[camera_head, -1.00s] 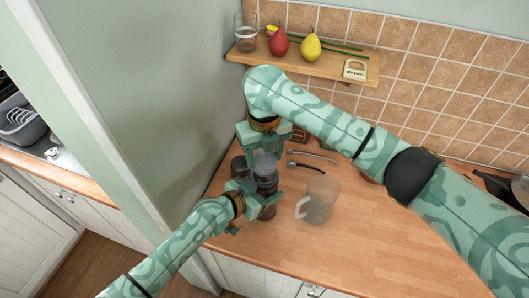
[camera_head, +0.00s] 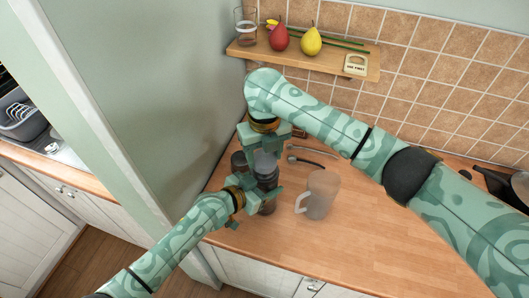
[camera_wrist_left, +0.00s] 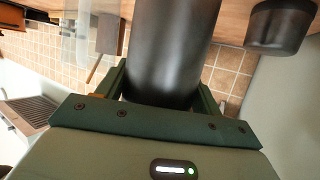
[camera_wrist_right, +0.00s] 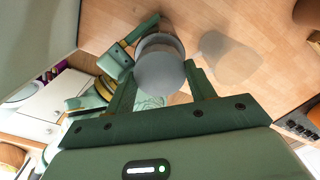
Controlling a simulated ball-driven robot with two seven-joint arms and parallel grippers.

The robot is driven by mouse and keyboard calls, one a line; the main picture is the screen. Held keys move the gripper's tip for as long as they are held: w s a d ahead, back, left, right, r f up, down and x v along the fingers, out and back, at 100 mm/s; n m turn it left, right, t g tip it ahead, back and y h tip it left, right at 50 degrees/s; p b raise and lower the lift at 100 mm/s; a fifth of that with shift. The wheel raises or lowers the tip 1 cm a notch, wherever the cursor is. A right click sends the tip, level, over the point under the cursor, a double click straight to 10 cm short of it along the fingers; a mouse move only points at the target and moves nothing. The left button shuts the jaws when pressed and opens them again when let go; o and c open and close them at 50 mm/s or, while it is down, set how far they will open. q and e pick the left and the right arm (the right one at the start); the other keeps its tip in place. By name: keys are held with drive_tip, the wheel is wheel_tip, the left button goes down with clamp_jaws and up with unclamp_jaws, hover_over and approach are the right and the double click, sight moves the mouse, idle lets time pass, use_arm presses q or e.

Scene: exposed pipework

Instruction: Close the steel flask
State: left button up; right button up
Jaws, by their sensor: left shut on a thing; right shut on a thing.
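The steel flask (camera_head: 267,181) is a dark upright cylinder near the counter's left end. My left gripper (camera_head: 262,193) is shut around its body; the dark flask body (camera_wrist_left: 172,50) fills the space between the jaws in the left wrist view. My right gripper (camera_head: 265,146) is above it, shut on a greyish round lid (camera_head: 265,160) at the flask's top. The lid also shows between the right fingers in the right wrist view (camera_wrist_right: 160,72). Whether it is seated on the flask or just above cannot be told, as the lid and fingers hide the rim.
A dark jar (camera_head: 239,163) stands close left of the flask, by the wall. A translucent mug (camera_head: 321,194) stands to the right, with spoon-like utensils (camera_head: 312,159) behind it. A shelf (camera_head: 300,62) with fruit and a glass hangs above. The counter's front right is clear.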

drive_tip(key=shift+f, duration=0.55)
